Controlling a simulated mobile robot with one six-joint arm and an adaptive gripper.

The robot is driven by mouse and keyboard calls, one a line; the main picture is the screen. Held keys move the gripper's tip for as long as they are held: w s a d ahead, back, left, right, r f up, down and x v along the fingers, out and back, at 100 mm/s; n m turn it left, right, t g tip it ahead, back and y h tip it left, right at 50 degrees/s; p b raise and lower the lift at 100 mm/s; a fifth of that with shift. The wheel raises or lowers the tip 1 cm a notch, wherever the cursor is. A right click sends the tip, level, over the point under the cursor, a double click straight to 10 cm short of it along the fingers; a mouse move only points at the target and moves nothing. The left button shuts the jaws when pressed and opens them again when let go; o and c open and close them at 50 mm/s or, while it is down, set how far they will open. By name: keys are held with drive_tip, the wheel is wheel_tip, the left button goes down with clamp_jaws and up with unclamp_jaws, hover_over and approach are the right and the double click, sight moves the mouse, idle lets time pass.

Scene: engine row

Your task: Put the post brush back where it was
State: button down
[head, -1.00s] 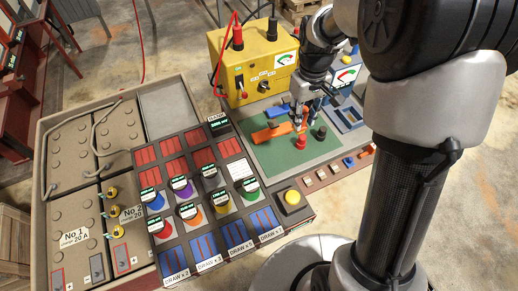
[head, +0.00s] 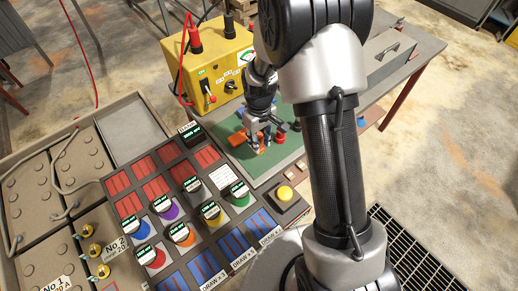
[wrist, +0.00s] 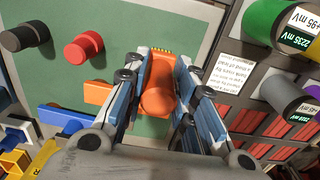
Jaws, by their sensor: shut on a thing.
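The post brush (wrist: 160,85) is an orange piece with a row of short yellow bristles at its far end. My gripper (wrist: 163,72) is shut on it, with one finger along each side in the wrist view. In the head view my gripper (head: 258,143) is low over the green mat (head: 240,156). The brush lies over the mat, but I cannot tell whether it touches it. An orange piece (wrist: 98,92) and a blue piece (wrist: 62,118) are on the mat to the left of my gripper. My fingers hide part of the brush.
A red post (wrist: 88,48) and a dark post (wrist: 24,37) stand on the mat. A yellow meter box (head: 215,65) is behind the mat. A panel of coloured knobs (head: 187,205) is left of it, with a yellow button (head: 285,192) at its corner. A floor grate (head: 420,255) lies at right.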

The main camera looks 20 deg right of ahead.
drive_tip(key=shift+f+b, duration=0.5)
drive_tip(key=shift+f, duration=1.65)
drive_tip(key=shift+f, duration=0.2)
drive_tip(key=c, duration=1.3)
unclamp_jaws()
drive_tip(key=shift+r, duration=0.15)
